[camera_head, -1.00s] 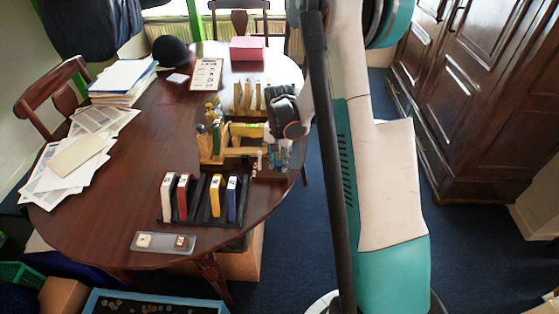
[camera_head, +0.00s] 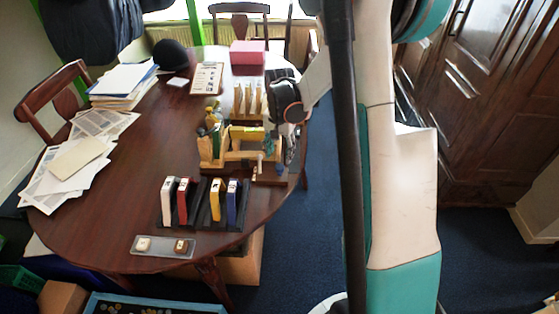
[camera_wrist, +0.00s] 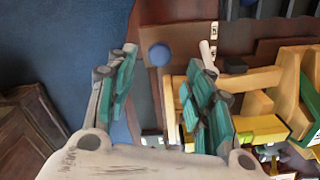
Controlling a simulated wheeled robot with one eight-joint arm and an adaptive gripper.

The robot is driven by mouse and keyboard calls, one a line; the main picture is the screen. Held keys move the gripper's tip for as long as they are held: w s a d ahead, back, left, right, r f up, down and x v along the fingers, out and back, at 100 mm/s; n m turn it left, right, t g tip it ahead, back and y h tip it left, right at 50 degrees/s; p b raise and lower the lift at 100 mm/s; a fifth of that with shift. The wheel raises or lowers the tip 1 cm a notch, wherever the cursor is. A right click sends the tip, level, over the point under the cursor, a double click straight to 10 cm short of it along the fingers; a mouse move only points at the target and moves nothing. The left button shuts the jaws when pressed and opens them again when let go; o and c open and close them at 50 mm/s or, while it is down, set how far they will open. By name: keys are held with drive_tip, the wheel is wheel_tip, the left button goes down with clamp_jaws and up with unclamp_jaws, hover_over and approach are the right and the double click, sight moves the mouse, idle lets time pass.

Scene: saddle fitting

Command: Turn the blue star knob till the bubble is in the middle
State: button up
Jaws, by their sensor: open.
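The blue knob (camera_wrist: 159,54) shows as a round blue ball in the wrist view, just beyond and between my fingertips. Its star shape cannot be made out. My gripper (camera_wrist: 165,68) is open, with one teal finger on each side and nothing between them. In the head view my gripper is at the right end of the wooden fitting (camera_head: 207,152), near the table's right edge, partly hidden by its own wrist. The fitting's yellow and wooden parts (camera_wrist: 262,79) fill the right of the wrist view. I cannot make out the bubble in either view.
A rack of white, red, yellow and blue upright blocks (camera_head: 216,200) stands in front of the fitting. A grey tray (camera_head: 164,250) lies at the table's near edge. Papers (camera_head: 75,160), a clipboard (camera_head: 207,78) and a pink box (camera_head: 248,55) lie farther off. The table's left middle is clear.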

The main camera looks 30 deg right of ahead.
sight(279, 166)
wheel_tip(279, 166, up, 6)
drive_tip(key=shift+f, duration=0.1)
drive_tip(key=shift+c, duration=0.2)
idle(0.7)
